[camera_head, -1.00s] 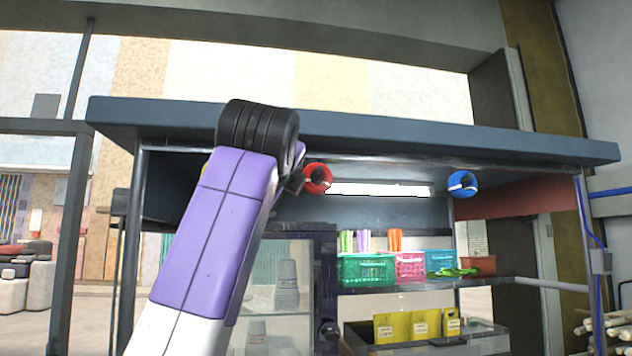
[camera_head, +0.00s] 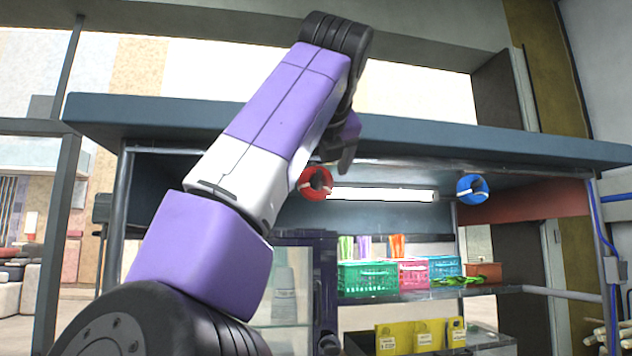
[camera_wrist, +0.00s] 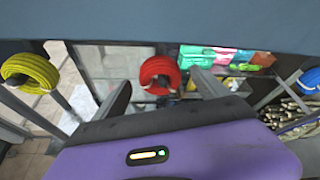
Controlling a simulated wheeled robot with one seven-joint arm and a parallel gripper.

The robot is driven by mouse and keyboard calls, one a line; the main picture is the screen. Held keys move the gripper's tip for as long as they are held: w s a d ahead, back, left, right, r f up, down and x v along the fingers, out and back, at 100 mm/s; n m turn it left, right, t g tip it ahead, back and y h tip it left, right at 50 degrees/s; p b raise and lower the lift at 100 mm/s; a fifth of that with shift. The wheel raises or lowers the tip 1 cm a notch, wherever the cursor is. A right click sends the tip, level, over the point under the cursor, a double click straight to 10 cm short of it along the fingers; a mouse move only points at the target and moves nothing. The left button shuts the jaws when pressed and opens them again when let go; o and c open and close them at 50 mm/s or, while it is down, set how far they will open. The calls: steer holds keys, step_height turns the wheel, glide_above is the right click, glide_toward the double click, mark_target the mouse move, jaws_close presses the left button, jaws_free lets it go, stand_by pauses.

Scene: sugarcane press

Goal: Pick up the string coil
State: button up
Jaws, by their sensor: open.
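Three ring-shaped coils hang under the stall's roof, and I cannot tell which one the task means. The red coil (camera_head: 315,183) is close to my gripper (camera_head: 346,157) in the head view. In the wrist view the red coil (camera_wrist: 159,73) appears between the fingertips of my open gripper (camera_wrist: 160,84), seemingly beyond them and not held. The blue coil (camera_head: 471,188) hangs further right; it also shows at the wrist view's right edge (camera_wrist: 310,80). The yellow coil (camera_wrist: 30,72) shows at the left of the wrist view and is hidden in the head view.
The stall's roof edge (camera_head: 450,138) runs close by my arm and fills the top of the wrist view. A lit tube lamp (camera_head: 382,194) is right of the red coil. Below, a shelf holds a green basket (camera_head: 367,279), a pink basket (camera_head: 413,276) and other goods.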

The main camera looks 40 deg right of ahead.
steer(key=p+x, duration=0.1)
steer(key=x, duration=0.3)
steer(key=shift+f, duration=0.15)
steer(key=shift+s, duration=0.1)
steer(key=c, duration=1.3)
steer(key=shift+c, duration=0.2)
steer(key=shift+r, duration=0.7)
steer(key=s+a+b, duration=0.5)
steer(key=s+a, duration=0.6)
steer(key=s, duration=0.2)
steer(key=shift+s+a+b, duration=0.3)
steer(key=shift+a+b, duration=0.1)
